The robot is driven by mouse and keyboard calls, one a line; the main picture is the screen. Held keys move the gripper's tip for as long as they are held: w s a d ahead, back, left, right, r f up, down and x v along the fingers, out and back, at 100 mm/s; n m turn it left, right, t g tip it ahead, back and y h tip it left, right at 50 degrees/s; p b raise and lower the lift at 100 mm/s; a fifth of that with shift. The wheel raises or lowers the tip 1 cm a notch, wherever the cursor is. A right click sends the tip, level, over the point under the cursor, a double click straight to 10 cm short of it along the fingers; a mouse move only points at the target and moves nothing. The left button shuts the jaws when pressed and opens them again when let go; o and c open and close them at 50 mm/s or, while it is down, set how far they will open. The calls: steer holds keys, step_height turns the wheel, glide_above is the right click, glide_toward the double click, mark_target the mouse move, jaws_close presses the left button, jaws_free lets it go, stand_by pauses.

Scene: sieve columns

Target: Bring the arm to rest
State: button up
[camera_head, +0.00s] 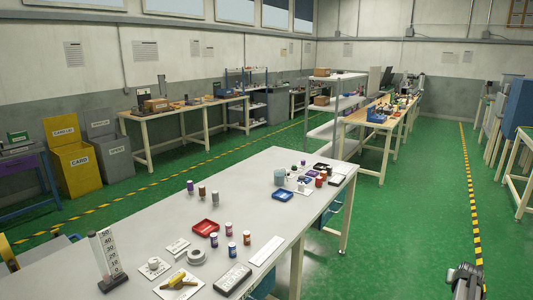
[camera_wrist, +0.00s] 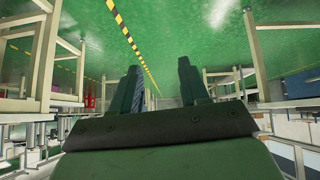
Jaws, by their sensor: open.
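My gripper (camera_head: 466,280) shows at the lower right edge of the head view, over the green floor and to the right of the white table, apart from everything on it. In the wrist view my gripper (camera_wrist: 160,85) has its two fingers spread apart with only floor and room between them. It is open and empty. The wrist picture is upside down, with the green floor at the top.
The white table (camera_head: 150,232) carries a red tray (camera_head: 205,228), a blue tray (camera_head: 282,195), several small cylinders and a scale board (camera_head: 104,260). A shelf rack (camera_head: 335,110) and workbenches stand behind. The green floor (camera_head: 410,220) right of the table is clear.

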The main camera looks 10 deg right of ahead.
steer(key=s+d+f+m+y, duration=0.1)
steer(key=s+f+m, duration=0.15)
steer(key=s, duration=0.85)
steer(key=s+d+f+m, duration=0.1)
steer(key=s+f+m, duration=0.15)
steer(key=s, duration=0.85)
steer(key=w+a+f+n+g+y, duration=0.1)
steer(key=w+a+f+n+y, duration=0.15)
steer(key=a+f, duration=0.75)
steer(key=w+a+f+n+g+y, duration=0.1)
steer(key=w+a+f+g+y, duration=0.2)
steer(key=a, duration=1.5)
steer(key=w+a+f+n+y, duration=0.15)
steer(key=w+a+f, duration=0.4)
steer(key=a, duration=0.85)
steer(key=s+a+f+n+g, duration=0.2)
steer(key=s+a+f, duration=0.15)
steer(key=a, duration=0.55)
steer(key=s+a+f+n+g, duration=0.2)
steer(key=s+a, duration=0.3)
steer(key=a, duration=0.3)
steer(key=s+a+n+g+h, duration=0.2)
steer(key=s+a+n+g, duration=0.2)
steer(key=s+a, duration=0.7)
steer(key=s, duration=0.4)
steer(key=shift+a+f, duration=0.35)
